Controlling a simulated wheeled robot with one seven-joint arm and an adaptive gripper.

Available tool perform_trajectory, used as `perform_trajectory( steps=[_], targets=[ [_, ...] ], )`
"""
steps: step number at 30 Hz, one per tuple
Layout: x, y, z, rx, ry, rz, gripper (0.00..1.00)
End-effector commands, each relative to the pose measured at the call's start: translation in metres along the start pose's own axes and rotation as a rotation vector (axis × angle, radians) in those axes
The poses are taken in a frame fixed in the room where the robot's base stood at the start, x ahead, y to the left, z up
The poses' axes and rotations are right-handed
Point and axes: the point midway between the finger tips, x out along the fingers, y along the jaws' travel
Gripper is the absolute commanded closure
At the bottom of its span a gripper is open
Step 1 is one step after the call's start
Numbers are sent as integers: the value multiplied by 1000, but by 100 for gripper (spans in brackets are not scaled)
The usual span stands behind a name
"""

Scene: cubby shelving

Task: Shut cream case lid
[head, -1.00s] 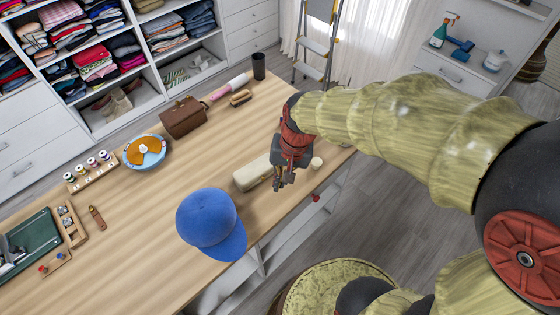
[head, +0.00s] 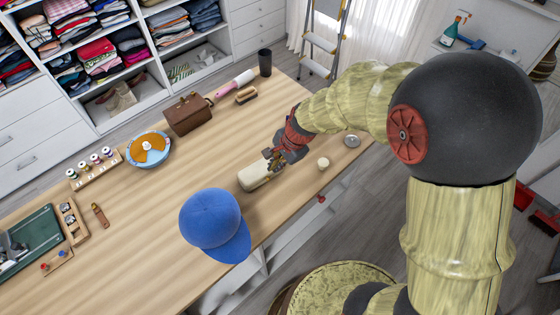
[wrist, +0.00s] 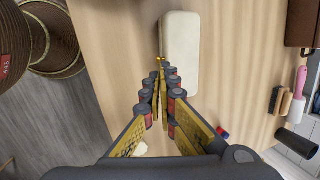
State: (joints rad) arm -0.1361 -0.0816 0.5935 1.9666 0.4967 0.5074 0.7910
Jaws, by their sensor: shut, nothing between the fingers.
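The cream case (head: 254,178) lies on the wooden table near its front edge, right of the blue cap. It also shows in the wrist view (wrist: 181,50) as a smooth, rounded cream slab. No open gap between lid and base is visible from these angles. My gripper (head: 274,161) is at the case's upper right end and hides part of it in the head view. In the wrist view the fingertips (wrist: 161,62) are together and empty, at the case's left edge. I cannot tell whether they touch it.
The blue cap (head: 213,222) sits left of the case. A small cream pot (head: 323,163) and a round metal item (head: 352,140) stand to the right. A brown bag (head: 188,115), a brush (head: 246,96) and a dark cup (head: 265,63) are farther back.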

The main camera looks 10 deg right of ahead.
Motion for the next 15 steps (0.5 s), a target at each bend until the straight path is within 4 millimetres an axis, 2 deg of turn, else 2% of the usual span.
perform_trajectory(
  steps=[1,6,10,15],
  targets=[
    [13,1,0,-1,0,3,100],
    [43,1,0,-1,0,2,100],
    [60,0,0,-3,1,1,100],
    [70,0,0,-1,0,0,100]
  ],
)
